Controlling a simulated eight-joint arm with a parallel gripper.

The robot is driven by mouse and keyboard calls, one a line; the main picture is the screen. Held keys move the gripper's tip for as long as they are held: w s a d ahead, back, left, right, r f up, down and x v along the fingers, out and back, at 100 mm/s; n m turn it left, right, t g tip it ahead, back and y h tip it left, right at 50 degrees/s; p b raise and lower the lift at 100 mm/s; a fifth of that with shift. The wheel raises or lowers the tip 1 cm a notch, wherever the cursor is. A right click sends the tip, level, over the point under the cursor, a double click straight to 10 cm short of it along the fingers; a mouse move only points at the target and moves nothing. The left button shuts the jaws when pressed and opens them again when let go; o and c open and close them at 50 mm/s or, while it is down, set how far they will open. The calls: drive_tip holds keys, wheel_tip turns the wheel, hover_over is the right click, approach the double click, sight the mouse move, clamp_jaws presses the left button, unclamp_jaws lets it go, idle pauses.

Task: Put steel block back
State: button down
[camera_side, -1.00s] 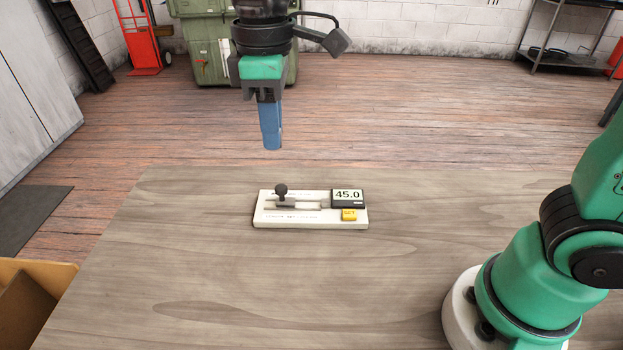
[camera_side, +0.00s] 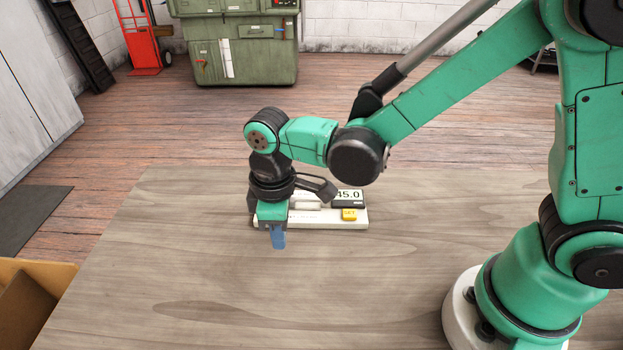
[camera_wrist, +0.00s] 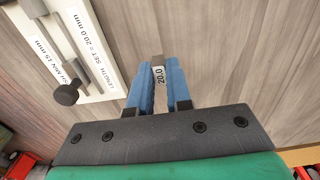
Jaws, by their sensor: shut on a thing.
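My gripper (camera_side: 278,238) has blue fingers and points down, low over the table in front of the white gauge. In the wrist view, my gripper (camera_wrist: 159,95) is shut on a small grey steel block (camera_wrist: 157,60) with a white "20.0" label. The block is hidden in the side view, and I cannot tell whether it touches the table. The white gauge (camera_side: 300,220) has a display (camera_side: 351,198) partly covered by my arm, with "45.0" still readable, and a yellow button (camera_side: 349,214). Its black knob (camera_wrist: 66,95) shows in the wrist view.
The wooden table (camera_side: 390,270) is clear in front and to the left of the gauge. A cardboard box (camera_side: 30,300) stands at the lower left edge. A green cabinet (camera_side: 240,45) and a red hand truck (camera_side: 142,45) stand far behind.

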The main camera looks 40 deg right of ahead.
drive_tip(key=shift+f, duration=1.65)
drive_tip(key=shift+f, duration=0.15)
drive_tip(key=c, duration=0.8)
unclamp_jaws()
drive_tip(key=shift+r, duration=0.2)
